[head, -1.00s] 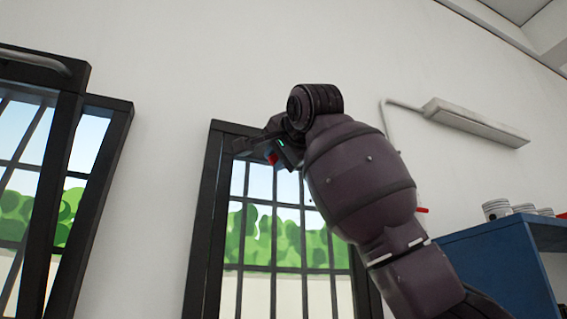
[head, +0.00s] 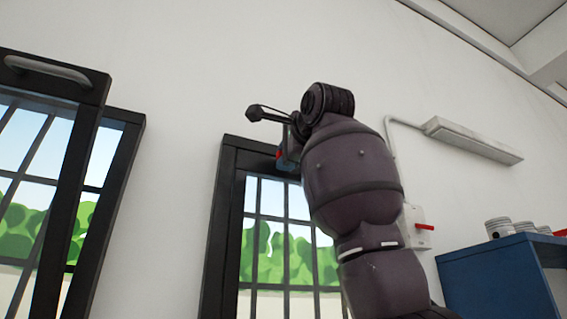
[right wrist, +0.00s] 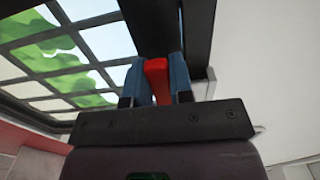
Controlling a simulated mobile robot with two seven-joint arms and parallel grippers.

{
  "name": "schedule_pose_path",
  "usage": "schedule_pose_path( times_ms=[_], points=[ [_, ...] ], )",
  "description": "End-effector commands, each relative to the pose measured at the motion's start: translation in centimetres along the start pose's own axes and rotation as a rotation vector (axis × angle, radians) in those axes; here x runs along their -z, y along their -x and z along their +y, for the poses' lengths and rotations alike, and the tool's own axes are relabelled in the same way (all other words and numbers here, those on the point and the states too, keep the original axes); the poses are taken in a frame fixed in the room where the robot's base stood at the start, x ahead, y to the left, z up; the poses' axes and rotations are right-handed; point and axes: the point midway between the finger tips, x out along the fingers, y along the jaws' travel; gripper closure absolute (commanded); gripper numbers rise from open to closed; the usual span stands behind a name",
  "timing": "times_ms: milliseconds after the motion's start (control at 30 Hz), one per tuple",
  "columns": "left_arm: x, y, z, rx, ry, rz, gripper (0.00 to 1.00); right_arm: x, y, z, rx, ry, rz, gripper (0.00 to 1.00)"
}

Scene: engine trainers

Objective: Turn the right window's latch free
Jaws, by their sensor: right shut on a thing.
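The right window (head: 222,230) has a dark frame with thin bars and stands at the middle of the head view, partly hidden by my right arm. Its red latch (right wrist: 157,80) shows in the right wrist view at the dark frame's edge, between two blue fingers. My right gripper (right wrist: 158,88) is shut on the latch, one finger on each side. In the head view the right gripper (head: 284,160) is at the window's top bar, and the latch is almost wholly hidden there. My left gripper is not in view.
An open-looking dark window with a grey handle (head: 46,69) stands at the left. A white box with a red lever (head: 418,228) and a lamp (head: 470,141) are on the wall at right. A blue cabinet (head: 490,270) with cans on top stands below them.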

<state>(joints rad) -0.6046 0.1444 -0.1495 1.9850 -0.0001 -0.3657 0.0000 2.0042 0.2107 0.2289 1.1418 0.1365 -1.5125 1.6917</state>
Motion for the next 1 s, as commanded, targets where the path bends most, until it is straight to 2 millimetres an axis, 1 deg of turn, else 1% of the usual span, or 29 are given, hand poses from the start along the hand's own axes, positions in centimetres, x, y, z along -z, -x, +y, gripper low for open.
schedule_pose_path(
  times_ms=[467,500,633,900,1000],
  points=[
    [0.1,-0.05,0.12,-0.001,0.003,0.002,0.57,0.12,0.06,-0.12,0.001,-0.017,0.0,1.0],
    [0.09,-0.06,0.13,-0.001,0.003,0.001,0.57,0.12,0.06,-0.12,0.001,-0.017,0.0,0.73],
    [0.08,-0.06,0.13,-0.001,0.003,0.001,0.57,0.11,0.05,-0.11,0.001,-0.015,0.0,0.53],
    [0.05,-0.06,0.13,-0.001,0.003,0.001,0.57,0.07,0.08,-0.09,0.001,-0.013,-0.001,0.53],
    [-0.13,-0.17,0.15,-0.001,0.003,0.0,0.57,0.05,0.52,-0.09,0.003,-0.013,-0.001,0.53]
  ],
)
